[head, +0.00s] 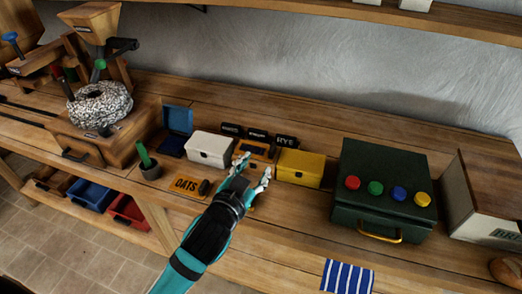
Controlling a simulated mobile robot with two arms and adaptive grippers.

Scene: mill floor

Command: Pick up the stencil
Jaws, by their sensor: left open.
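An orange plate lettered OATS (186,184), which looks like the stencil, lies near the front of the wooden bench in the head view. A small dark knob or handle (204,187) shows at its right end. My left gripper (254,169) is open and empty, with its fingers pointing toward the back of the bench. The gripper hides some of the bench there. My right gripper is not in view.
A white box (209,149) and a yellow box (300,167) flank my gripper. Black signs (286,142) stand behind. A green case with coloured knobs (383,165) and a striped cloth (347,277) are right. Bench between is clear.

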